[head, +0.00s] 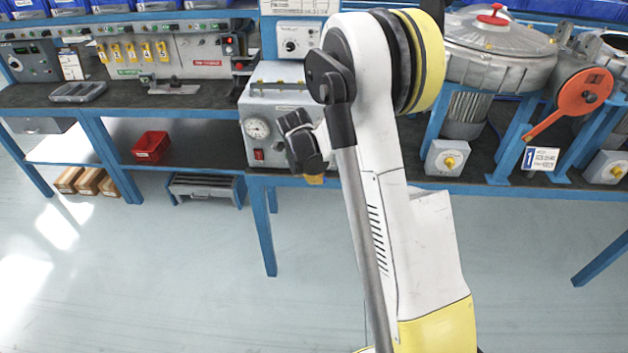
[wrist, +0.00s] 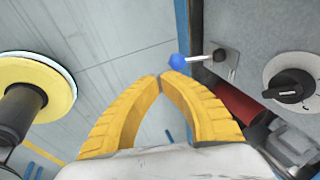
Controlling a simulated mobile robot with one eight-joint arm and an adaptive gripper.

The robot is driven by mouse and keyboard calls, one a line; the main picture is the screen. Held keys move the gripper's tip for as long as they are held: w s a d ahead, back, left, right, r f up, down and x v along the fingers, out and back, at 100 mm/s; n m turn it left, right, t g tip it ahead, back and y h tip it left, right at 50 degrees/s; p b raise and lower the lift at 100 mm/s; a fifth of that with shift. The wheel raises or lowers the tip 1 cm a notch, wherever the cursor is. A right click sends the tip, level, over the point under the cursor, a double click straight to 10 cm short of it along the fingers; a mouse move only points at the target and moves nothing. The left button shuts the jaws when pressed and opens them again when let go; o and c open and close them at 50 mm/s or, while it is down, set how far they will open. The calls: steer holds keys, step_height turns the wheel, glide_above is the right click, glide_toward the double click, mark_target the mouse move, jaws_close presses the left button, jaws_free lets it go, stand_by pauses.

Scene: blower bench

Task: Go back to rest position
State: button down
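My gripper's two yellow fingers (wrist: 165,77) reach up from the bottom of the wrist view. Their tips meet, with nothing seen held between them. A lever with a blue ball knob (wrist: 178,61) shows just beyond and slightly right of the tips; whether they touch it I cannot tell. In the head view only a small yellow part of my gripper (head: 315,179) shows, below the dark wrist. It is in front of the bench edge, by the grey box with a gauge (head: 257,128). My arm hides part of the bench behind it.
A blower (head: 497,50) with an orange lever (head: 570,105) stands on the bench at right. A control panel (head: 160,58) stands at back left. A red bin (head: 151,146) sits on the lower shelf. In the wrist view a black rotary knob (wrist: 290,87) is at right. Floor in front is clear.

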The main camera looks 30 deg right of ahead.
steer(key=s+a+p+v, duration=0.1)
steer(key=p+v, duration=0.1)
steer(key=v, duration=0.6)
steer(key=shift+s+f, duration=0.15)
steer(key=shift+s, duration=0.2)
